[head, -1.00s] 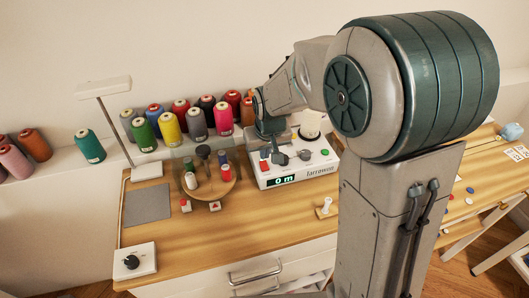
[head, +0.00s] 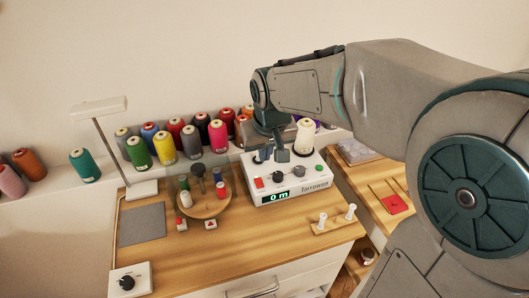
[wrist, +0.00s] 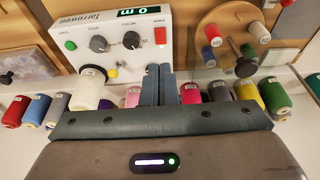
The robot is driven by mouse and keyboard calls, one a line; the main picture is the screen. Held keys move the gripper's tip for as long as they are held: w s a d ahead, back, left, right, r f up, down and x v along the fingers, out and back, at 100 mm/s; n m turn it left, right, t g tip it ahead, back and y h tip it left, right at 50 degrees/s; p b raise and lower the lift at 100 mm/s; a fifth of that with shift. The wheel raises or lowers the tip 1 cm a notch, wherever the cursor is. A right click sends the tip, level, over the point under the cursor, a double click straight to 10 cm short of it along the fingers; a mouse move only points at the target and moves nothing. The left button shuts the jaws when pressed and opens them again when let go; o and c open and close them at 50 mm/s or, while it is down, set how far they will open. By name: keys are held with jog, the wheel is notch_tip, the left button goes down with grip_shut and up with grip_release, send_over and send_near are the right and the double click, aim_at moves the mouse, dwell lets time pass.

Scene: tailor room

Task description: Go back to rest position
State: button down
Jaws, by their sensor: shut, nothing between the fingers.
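My gripper (head: 282,155) hangs over the back of the white winding machine (head: 290,187) in the head view, its fingers pointing down. In the wrist view my gripper (wrist: 158,72) has its two fingers side by side and touching, with nothing between them. The machine (wrist: 115,35) shows there upside down, with its knobs and a display reading 0 m. A white thread cone (head: 305,136) stands at the machine's back right; it also shows in the wrist view (wrist: 88,88), left of the fingers.
Several coloured spools (head: 192,142) line the back shelf. A round wooden spool holder (head: 207,206) stands left of the machine. A lamp (head: 100,108) rises at the left. A wooden stand with two white pegs (head: 336,225) is at the front right. Bare wood lies in front (head: 235,245).

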jog(key=s+d+m, duration=0.1)
jog(key=s+d, duration=0.4)
jog(key=s, duration=0.2)
jog(key=s+d+f+m, duration=0.1)
jog(key=s+d+m, duration=0.1)
jog(key=s+d, duration=0.4)
jog(key=shift+s+h, duration=0.4)
jog(key=shift+s, duration=0.8)
jog(key=shift+f, duration=0.1)
